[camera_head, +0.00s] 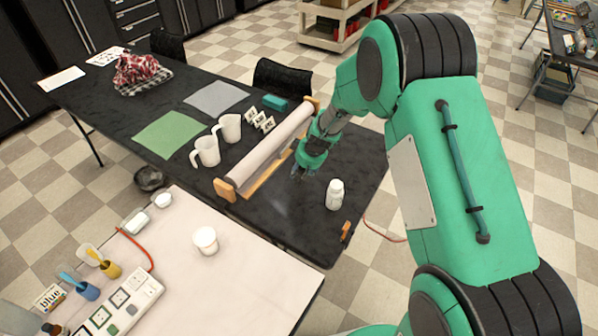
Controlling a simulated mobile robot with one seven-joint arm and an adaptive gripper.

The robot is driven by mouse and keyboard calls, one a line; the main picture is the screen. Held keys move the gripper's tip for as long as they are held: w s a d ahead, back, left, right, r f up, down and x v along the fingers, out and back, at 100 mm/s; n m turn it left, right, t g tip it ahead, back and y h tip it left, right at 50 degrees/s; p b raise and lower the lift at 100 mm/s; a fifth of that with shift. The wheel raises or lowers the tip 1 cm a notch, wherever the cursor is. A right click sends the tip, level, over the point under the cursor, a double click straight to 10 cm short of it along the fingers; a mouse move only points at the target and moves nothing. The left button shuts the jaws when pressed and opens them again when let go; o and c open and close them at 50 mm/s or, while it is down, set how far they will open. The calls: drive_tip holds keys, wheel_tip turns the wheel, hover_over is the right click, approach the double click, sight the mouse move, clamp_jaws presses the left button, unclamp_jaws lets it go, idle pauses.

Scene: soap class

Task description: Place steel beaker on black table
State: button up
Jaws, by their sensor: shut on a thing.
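My gripper (301,174) is low over the black table (275,215), to the right of the long pale roll. It is shut on a small greyish thing, mostly hidden by the dark fingers. I cannot tell for certain whether this is the steel beaker, and no other steel beaker stands out clearly. I cannot tell whether the held thing touches the table top.
A white bottle (335,194) and an orange item (346,231) stand right of my gripper. The pale roll (270,150) and two white jugs (207,151) are to its left. A light table (240,275) adjoins in front. Bare black surface lies below my gripper.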

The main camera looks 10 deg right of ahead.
sight(300, 169)
drive_tip(key=shift+w+f, duration=0.15)
drive_tip(key=shift+w, duration=1.55)
drive_tip(key=shift+f, duration=0.1)
drive_tip(key=shift+f+b, duration=0.65)
drive_tip(key=shift+f, duration=1)
drive_tip(key=shift+f, duration=0.15)
drive_tip(key=o, duration=1.2)
drive_tip(key=shift+c, duration=0.2)
drive_tip(key=shift+s+r, duration=0.2)
drive_tip(key=shift+r, duration=0.5)
drive_tip(key=p+v, duration=0.2)
drive_tip(key=v, duration=0.9)
drive_tip(key=shift+s+f, duration=0.1)
drive_tip(key=shift+s, duration=0.05)
